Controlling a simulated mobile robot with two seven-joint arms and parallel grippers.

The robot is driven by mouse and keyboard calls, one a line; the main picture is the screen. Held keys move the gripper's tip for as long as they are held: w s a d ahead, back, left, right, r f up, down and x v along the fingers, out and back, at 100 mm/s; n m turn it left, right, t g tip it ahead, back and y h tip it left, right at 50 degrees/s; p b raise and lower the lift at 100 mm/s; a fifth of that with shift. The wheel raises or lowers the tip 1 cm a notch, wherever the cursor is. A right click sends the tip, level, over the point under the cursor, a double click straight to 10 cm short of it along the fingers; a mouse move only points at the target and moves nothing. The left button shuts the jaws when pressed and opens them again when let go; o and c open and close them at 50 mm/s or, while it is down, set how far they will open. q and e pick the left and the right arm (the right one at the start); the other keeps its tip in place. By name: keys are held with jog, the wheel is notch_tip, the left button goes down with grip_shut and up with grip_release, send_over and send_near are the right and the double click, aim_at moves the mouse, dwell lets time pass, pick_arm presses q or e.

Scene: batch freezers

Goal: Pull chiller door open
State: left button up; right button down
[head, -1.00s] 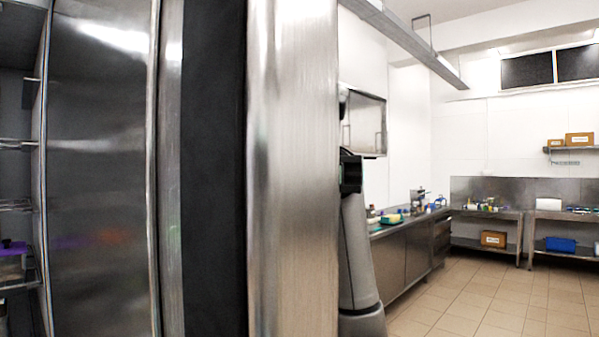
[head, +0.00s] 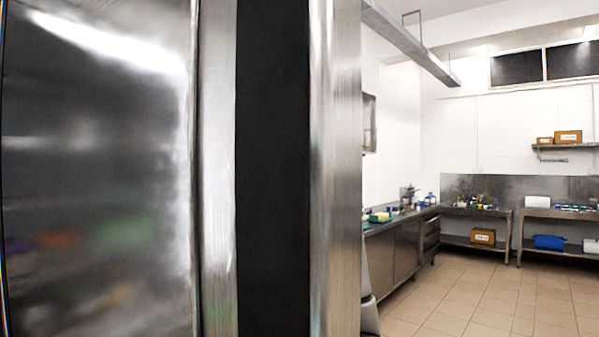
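The chiller door (head: 100,180) fills the left and middle of the head view, very close. Its shiny steel inner panel faces me, with a dark vertical gasket strip (head: 272,170) and a brushed steel edge (head: 336,170) to the right of it. The door stands open, swung out in front of me. A small grey piece of my arm shows low beside the door's right edge. Neither gripper shows; the door may hide one. The handle is not visible.
A steel counter (head: 398,252) with several small items runs along the wall behind the door. Steel tables (head: 478,212) with boxes stand at the back. The tiled floor (head: 480,300) at the right is clear.

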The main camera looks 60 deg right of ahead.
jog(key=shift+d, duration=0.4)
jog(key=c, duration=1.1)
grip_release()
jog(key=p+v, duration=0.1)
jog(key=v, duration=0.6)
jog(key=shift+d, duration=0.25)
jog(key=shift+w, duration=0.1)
